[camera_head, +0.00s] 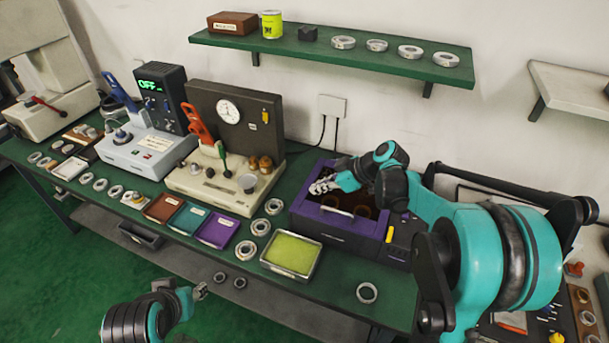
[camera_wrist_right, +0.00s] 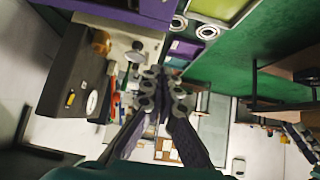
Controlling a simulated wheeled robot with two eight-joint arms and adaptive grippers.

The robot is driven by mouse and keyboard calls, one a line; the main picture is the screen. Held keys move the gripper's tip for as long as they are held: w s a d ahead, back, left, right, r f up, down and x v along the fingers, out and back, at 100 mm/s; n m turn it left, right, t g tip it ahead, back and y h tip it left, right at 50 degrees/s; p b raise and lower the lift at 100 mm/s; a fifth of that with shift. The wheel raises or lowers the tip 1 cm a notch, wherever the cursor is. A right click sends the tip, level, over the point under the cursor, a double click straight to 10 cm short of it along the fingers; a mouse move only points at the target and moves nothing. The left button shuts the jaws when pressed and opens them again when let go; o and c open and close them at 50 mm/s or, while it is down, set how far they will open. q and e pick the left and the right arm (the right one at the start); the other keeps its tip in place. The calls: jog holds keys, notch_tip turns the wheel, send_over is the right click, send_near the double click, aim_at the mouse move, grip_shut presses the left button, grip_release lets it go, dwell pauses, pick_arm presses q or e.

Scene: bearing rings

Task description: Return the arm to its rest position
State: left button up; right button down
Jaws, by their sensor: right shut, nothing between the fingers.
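My right arm (camera_head: 500,255), teal and black, reaches in from the right. My right gripper (camera_head: 322,186) is above the left part of the purple bin (camera_head: 330,232). In the right wrist view the gripper (camera_wrist_right: 164,82) has its fingers together with nothing between them. My left gripper (camera_head: 201,291) is low in the head view, in front of the table's front edge, and is too small there to tell whether it is open or shut.
The green table (camera_head: 330,285) holds a beige gauge machine (camera_head: 225,185), coloured trays, a yellow-green pad (camera_head: 291,252) and several metal rings. A loose ring (camera_head: 367,292) lies near the front edge. A green shelf (camera_head: 350,56) hangs on the wall behind.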

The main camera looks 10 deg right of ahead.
jog(key=shift+r, duration=0.1)
jog(key=s+f+m+t+h+b, duration=0.1)
jog(key=s+m+h, duration=0.6)
jog(key=s, duration=1.8)
jog(key=f+m+b, duration=0.1)
jog(key=m+b, duration=0.1)
jog(key=m, duration=0.2)
jog(key=shift+s+d+f+t, duration=0.15)
jog(key=shift+d+f+t, duration=0.2)
jog(key=shift+d+t, duration=0.05)
jog(key=shift+d, duration=0.1)
